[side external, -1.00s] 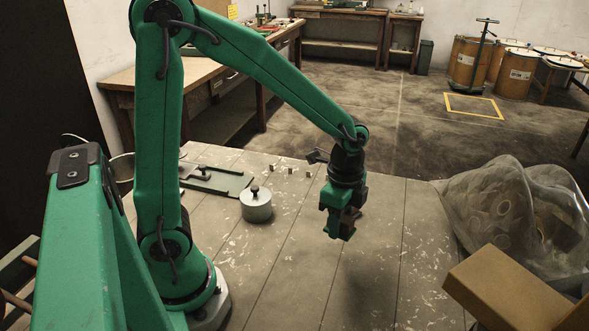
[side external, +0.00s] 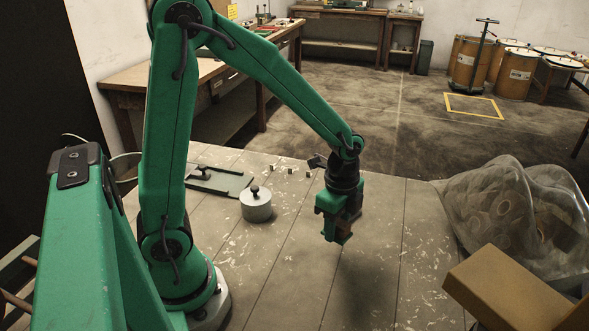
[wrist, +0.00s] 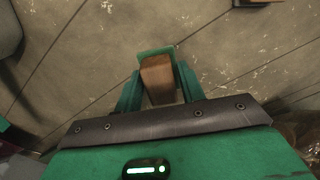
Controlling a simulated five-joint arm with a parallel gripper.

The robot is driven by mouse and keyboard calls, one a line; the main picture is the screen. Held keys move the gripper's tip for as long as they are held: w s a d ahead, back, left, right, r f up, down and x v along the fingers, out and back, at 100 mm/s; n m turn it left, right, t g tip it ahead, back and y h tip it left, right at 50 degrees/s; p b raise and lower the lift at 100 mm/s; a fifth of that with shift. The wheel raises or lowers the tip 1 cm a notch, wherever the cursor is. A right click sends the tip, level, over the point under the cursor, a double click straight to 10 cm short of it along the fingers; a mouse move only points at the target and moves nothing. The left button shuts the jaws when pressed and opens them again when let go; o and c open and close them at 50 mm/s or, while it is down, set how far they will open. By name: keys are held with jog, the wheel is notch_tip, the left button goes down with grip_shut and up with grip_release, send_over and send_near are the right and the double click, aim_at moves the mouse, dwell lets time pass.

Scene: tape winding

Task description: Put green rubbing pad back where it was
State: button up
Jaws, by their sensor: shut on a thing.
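My gripper (wrist: 156,88) is shut on the green rubbing pad, a brown wooden block (wrist: 158,80) with a green layer (wrist: 155,52) at its far face. The block sits between the two green fingers. In the side view my gripper (side external: 337,227) hangs above the planked table (side external: 285,265), right of the grey lidded pot (side external: 256,207). The pad's green end (side external: 344,238) shows there at the bottom of the gripper, small and partly covered by the fingers. The pad looks apart from the table.
A flat green tray (side external: 228,190) with a dark-handled tool lies behind the pot. Three small pale blocks (side external: 290,171) stand at the table's back. A crumpled translucent bag (side external: 515,215) and a brown box (side external: 510,295) are at the right. The table under my gripper is clear.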

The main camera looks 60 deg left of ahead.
jog(key=w+a+f, duration=0.1)
jog(key=a, duration=0.1)
jog(key=w+a+f, duration=0.1)
jog(key=a, duration=0.1)
jog(key=w+a+f, duration=0.1)
jog(key=a+f, duration=0.1)
jog(key=shift+a, duration=0.1)
jog(key=shift+f, duration=0.1)
jog(key=shift+f, duration=1.9)
jog(key=shift+f, duration=0.15)
jog(key=o, duration=0.9)
jog(key=shift+o, duration=0.2)
notch_tip(320, 180, up, 12)
